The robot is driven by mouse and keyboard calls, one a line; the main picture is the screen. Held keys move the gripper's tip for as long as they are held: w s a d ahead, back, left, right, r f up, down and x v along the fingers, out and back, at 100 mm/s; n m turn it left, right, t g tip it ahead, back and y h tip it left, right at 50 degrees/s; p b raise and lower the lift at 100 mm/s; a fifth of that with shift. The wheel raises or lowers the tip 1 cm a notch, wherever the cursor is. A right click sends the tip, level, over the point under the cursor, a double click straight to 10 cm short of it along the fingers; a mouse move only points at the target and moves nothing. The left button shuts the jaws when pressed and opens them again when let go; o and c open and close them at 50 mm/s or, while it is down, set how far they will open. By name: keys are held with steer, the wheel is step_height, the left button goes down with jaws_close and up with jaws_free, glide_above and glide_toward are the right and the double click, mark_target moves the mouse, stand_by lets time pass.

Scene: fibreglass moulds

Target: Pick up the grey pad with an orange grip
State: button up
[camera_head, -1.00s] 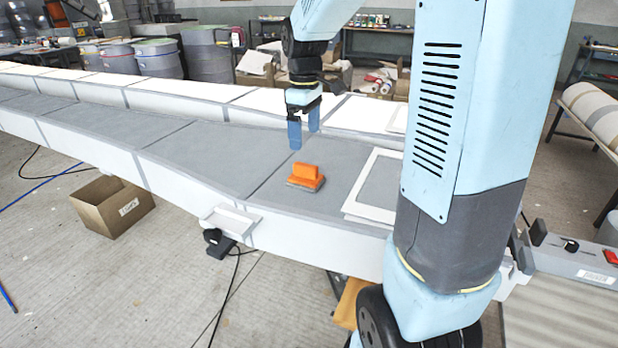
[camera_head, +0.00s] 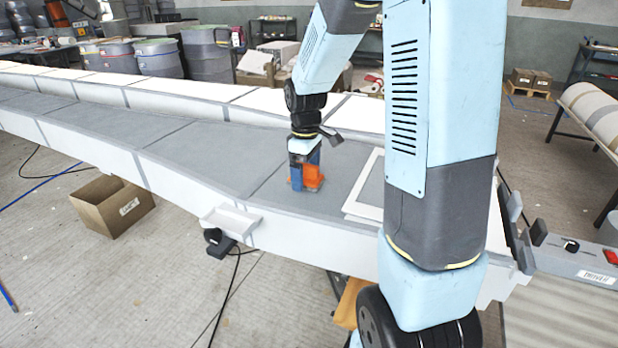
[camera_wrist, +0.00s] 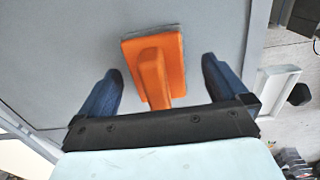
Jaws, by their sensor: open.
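The grey pad with an orange grip (camera_head: 314,177) lies on the grey mould surface (camera_head: 225,150). My gripper (camera_head: 305,180) is down at it, and its blue fingers partly hide the pad in the head view. In the wrist view the orange grip (camera_wrist: 154,76) points toward my palm, with a thin grey edge of the pad showing behind it. My open gripper (camera_wrist: 162,80) has one blue finger on each side of the grip, with a gap on both sides.
A white rectangular frame (camera_head: 362,208) lies on the mould just right of the pad. A small white tray (camera_head: 230,219) is fixed at the mould's near edge. A cardboard box (camera_head: 112,205) stands on the floor. The mould left of the pad is clear.

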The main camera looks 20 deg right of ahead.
steer(key=shift+f, duration=0.4)
steer(key=c, duration=1.2)
steer(key=shift+o, duration=0.2)
steer(key=shift+r, duration=0.15)
